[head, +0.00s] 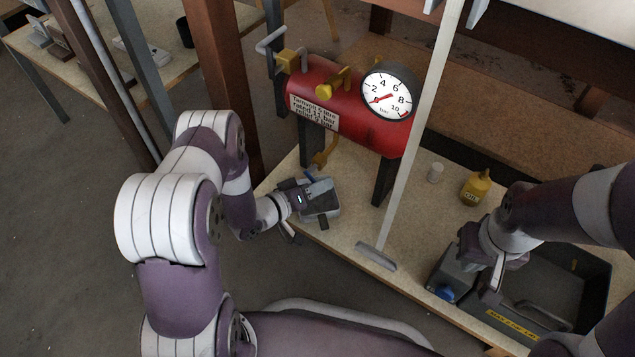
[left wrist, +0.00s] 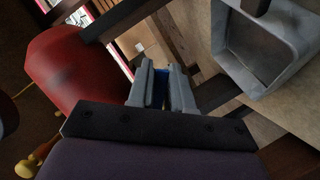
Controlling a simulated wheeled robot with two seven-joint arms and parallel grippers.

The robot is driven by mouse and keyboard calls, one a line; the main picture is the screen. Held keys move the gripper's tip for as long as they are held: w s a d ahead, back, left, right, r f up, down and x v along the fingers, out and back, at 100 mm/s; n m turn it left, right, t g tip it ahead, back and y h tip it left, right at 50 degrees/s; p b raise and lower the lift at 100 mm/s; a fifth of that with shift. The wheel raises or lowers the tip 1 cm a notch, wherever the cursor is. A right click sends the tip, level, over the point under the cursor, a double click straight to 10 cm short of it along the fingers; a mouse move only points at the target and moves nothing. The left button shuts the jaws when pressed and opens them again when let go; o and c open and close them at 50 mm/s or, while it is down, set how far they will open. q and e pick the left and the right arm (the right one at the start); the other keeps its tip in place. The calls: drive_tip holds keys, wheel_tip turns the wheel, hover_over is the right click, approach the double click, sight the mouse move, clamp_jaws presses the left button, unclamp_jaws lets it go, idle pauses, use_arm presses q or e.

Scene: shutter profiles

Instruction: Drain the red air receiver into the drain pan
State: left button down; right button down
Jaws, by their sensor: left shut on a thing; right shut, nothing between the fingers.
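The red air receiver (head: 365,122) stands on dark legs on the bench, and its red end shows in the left wrist view (left wrist: 70,70). Its round gauge (head: 388,92) has a red needle pointing toward the low, left side. A brass drain valve (head: 324,154) hangs below the receiver. My left gripper (head: 312,180) is below the valve, shut on a small blue handle (left wrist: 159,88), mostly hidden by the fingers. The grey drain pan (left wrist: 265,45) sits on the bench beside the fingers, partly hidden by my gripper in the head view. My right gripper (head: 490,292) is shut and empty by a dark crate.
The dark crate (head: 598,290) with a yellow label lies at the bench's right front. A grey box with a blue knob (head: 445,293) is beside it. A pale upright bar (head: 418,130) crosses before the receiver.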

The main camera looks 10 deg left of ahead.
use_arm(q)
drive_tip(key=n+p, duration=0.1)
drive_tip(key=r+n+h+p, duration=0.1)
drive_tip(key=n+p, duration=0.1)
drive_tip(key=shift+s+d+r+h, duration=0.2)
drive_tip(key=shift+d+r+h, duration=0.05)
drive_tip(key=shift+d+h, duration=0.15)
drive_tip(key=shift+r+n+t+h+p, duration=0.25)
drive_tip(key=shift+n+t+h+p, duration=0.1)
drive_tip(key=shift+n, duration=0.5)
drive_tip(key=shift+r+n+t+h+p, duration=0.25)
drive_tip(key=shift+n+p, duration=0.1)
drive_tip(key=shift+n, duration=0.5)
drive_tip(key=c, duration=1.1)
unclamp_jaws()
drive_tip(key=shift+p+v, duration=2.5)
drive_tip(key=shift+v, duration=3.85)
